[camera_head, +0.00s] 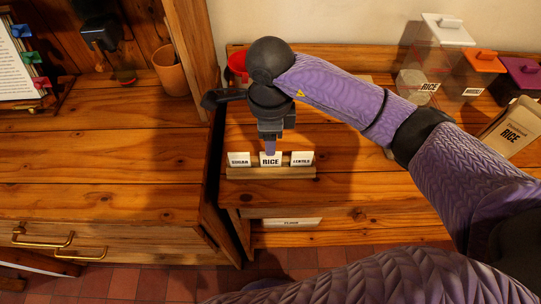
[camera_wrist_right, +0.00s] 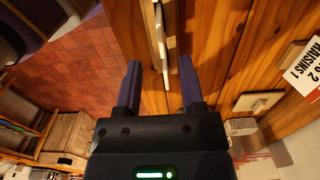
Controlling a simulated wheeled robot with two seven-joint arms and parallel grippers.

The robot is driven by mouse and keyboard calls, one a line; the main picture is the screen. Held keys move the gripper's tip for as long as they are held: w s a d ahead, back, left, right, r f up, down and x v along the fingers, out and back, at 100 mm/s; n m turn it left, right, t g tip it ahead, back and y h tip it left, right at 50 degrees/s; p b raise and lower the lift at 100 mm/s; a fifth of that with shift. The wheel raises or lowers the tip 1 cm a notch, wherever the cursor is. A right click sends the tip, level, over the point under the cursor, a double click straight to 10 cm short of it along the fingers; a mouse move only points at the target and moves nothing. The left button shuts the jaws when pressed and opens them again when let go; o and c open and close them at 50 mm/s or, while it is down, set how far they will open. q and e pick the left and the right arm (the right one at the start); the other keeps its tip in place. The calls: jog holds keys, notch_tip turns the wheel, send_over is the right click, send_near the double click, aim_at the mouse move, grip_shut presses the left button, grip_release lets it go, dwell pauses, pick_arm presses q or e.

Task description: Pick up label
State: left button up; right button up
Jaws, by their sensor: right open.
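Three white labels stand in a wooden label holder (camera_head: 270,173) on the shelf in the head view: the SUGAR label (camera_head: 239,159), the RICE label (camera_head: 270,159) in the middle, and the LENTILS label (camera_head: 302,158). My right gripper (camera_head: 270,146) points down just above the RICE label; its finger overlaps the label's top edge in this view. In the right wrist view my right gripper (camera_wrist_right: 160,82) is open, and the thin, edge-on label and holder strip (camera_wrist_right: 160,35) lies ahead of the gap between the fingers. Contact cannot be told. My left gripper is not in view.
A FLOUR label (camera_head: 291,223) is on the level below. Behind are a red container (camera_head: 238,66) and, at right, lidded bins (camera_head: 440,60) and a RICE bag (camera_head: 513,127). A wooden post (camera_head: 194,45) and drawer cabinet (camera_head: 100,165) stand left.

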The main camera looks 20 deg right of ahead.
aim_at(271, 161)
notch_tip(271, 161, down, 6)
jog(key=shift+d+f+b, duration=0.1)
jog(key=shift+b, duration=0.4)
jog(key=shift+c, duration=0.3)
grip_shut()
